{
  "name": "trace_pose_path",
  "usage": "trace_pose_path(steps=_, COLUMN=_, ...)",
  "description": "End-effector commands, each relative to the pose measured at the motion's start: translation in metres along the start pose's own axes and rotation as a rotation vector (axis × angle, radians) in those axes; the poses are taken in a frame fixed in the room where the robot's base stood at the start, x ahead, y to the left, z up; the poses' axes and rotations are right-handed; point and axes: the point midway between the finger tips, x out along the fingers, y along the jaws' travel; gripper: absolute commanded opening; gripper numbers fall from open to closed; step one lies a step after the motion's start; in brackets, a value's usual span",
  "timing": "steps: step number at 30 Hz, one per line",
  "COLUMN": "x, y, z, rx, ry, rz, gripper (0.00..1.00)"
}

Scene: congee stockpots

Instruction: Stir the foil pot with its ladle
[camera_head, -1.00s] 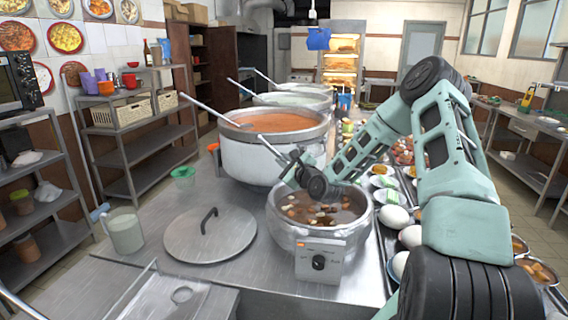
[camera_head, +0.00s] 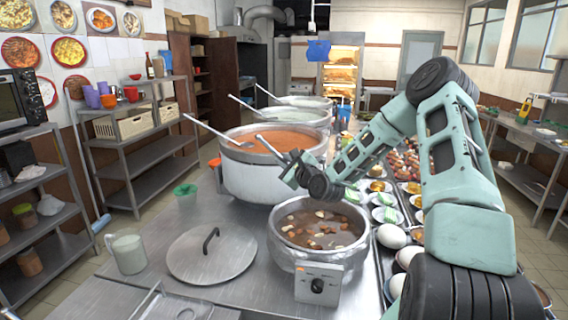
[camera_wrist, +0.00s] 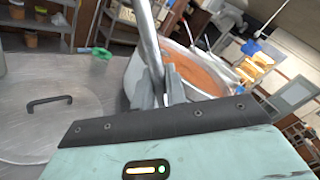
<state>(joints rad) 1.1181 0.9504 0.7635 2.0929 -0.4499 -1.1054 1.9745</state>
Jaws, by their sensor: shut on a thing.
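The foil pot (camera_head: 283,250) is the low, silvery, crinkled pot at front centre, with a knobbed control box on its front. It holds brown broth with brown and pale chunks. My gripper (camera_head: 291,172) is above and behind the pot's far rim, in front of the big stockpot. It is shut on a grey metal ladle handle (camera_head: 269,147), which slants up to the left. In the wrist view the handle (camera_wrist: 150,45) rises between the two fingers (camera_wrist: 160,90). The ladle's bowl is hidden, and I cannot tell whether it touches the broth.
A big stockpot (camera_head: 245,180) of orange congee stands behind, with more pots and ladles beyond. Eggs (camera_head: 391,237) and small dishes line the right side.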

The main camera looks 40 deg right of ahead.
Motion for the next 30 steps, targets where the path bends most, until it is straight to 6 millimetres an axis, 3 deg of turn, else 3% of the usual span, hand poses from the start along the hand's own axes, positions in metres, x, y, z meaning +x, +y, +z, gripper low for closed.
trace_pose_path(steps=8, x=0.0002, y=-0.0005, z=0.0006, rx=-0.004, ry=0.0, rz=0.0, gripper=0.0)
trace_pose_path(steps=18, x=0.0003, y=-0.0006, z=0.0014, rx=-0.184, ry=0.042, rz=0.047, gripper=0.0)
trace_pose_path(steps=30, x=-0.0002, y=0.0007, z=-0.0023, rx=-0.19, ry=0.048, rz=0.048, gripper=0.0)
